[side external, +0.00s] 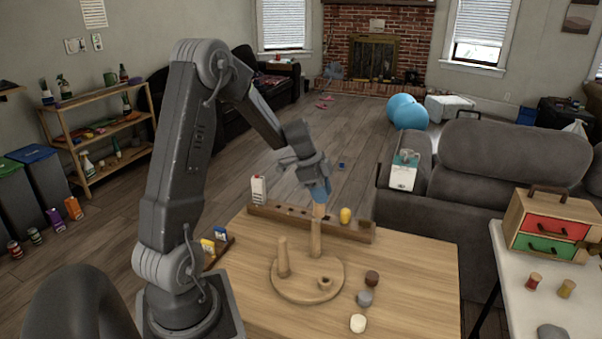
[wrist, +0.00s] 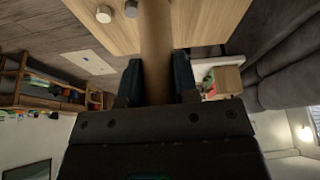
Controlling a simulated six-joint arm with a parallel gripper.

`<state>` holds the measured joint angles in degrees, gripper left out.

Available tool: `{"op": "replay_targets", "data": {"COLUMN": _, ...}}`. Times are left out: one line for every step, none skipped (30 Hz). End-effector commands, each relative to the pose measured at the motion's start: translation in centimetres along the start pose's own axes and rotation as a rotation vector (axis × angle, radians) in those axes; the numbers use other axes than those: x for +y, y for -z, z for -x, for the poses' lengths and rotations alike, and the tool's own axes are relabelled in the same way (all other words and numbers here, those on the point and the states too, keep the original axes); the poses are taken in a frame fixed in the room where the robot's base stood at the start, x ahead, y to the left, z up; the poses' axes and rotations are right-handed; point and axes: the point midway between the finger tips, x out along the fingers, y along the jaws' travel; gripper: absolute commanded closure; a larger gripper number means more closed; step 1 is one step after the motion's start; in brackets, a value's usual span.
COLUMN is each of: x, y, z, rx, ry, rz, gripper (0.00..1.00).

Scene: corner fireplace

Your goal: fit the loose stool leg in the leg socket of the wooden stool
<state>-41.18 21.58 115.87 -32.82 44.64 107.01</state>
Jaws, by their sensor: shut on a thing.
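The wooden stool (side external: 290,288) lies upside down on the table, its round seat flat. One leg (side external: 283,258) stands upright at its left. A raised ring-like socket (side external: 324,284) shows at its front right. My gripper (side external: 319,188) is above the back of the seat, shut on the loose stool leg (side external: 318,211), which points down nearly upright. Below it a wooden post (side external: 316,240) reaches the seat in the same line; I cannot tell where one ends and the other begins. In the wrist view the held leg (wrist: 155,45) runs between the fingers (wrist: 156,85) and out of frame.
A long wooden rack (side external: 290,218) with a yellow piece (side external: 346,215) lies behind the stool. Dark (side external: 372,278), grey (side external: 365,298) and cream (side external: 358,323) small pieces sit at its right front. The table's right side (side external: 420,285) is clear.

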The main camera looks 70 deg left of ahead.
Motion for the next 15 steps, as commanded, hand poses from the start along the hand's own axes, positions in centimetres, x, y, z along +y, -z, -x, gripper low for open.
{"op": "replay_targets", "data": {"x": 1.6, "y": 1.1, "z": -0.4, "rx": 0.0, "ry": -0.029, "rz": -0.072, "gripper": 0.91}}
{"op": "replay_targets", "data": {"x": 2.4, "y": 1.6, "z": -0.6, "rx": 0.0, "ry": -0.045, "rz": -0.111, "gripper": 0.91}}
{"op": "replay_targets", "data": {"x": 3.3, "y": 2.1, "z": -0.8, "rx": 0.0, "ry": -0.064, "rz": -0.155, "gripper": 0.91}}
{"op": "replay_targets", "data": {"x": 3.9, "y": 2.4, "z": -0.9, "rx": 0.0, "ry": -0.076, "rz": -0.185, "gripper": 0.91}}
{"op": "replay_targets", "data": {"x": 4.6, "y": 2.7, "z": -1.1, "rx": 0.0, "ry": -0.088, "rz": -0.216, "gripper": 0.91}}
{"op": "replay_targets", "data": {"x": 5.3, "y": 3.1, "z": -1.2, "rx": -0.001, "ry": -0.101, "rz": -0.25, "gripper": 0.91}}
{"op": "replay_targets", "data": {"x": 5.8, "y": 3.3, "z": -1.3, "rx": -0.001, "ry": -0.112, "rz": -0.274, "gripper": 0.91}}
{"op": "replay_targets", "data": {"x": 6.4, "y": 3.5, "z": -1.4, "rx": -0.001, "ry": -0.123, "rz": -0.299, "gripper": 0.91}}
{"op": "replay_targets", "data": {"x": 7.0, "y": 3.8, "z": -1.6, "rx": -0.001, "ry": -0.134, "rz": -0.328, "gripper": 0.91}}
{"op": "replay_targets", "data": {"x": 7.5, "y": 4.0, "z": -1.6, "rx": -0.001, "ry": -0.143, "rz": -0.349, "gripper": 0.91}}
{"op": "replay_targets", "data": {"x": 7.9, "y": 4.2, "z": -1.7, "rx": -0.001, "ry": -0.152, "rz": -0.37, "gripper": 0.91}}
{"op": "replay_targets", "data": {"x": 8.4, "y": 4.2, "z": -2.0, "rx": 0.0, "ry": -0.163, "rz": -0.387, "gripper": 0.91}}
{"op": "replay_targets", "data": {"x": 8.2, "y": 3.8, "z": -2.7, "rx": -0.001, "ry": -0.162, "rz": -0.381, "gripper": 0.91}}
{"op": "replay_targets", "data": {"x": 8.2, "y": 3.6, "z": -3.2, "rx": 0.0, "ry": -0.162, "rz": -0.378, "gripper": 0.91}}
{"op": "replay_targets", "data": {"x": 8.2, "y": 3.4, "z": -3.8, "rx": -0.001, "ry": -0.16, "rz": -0.377, "gripper": 0.91}}
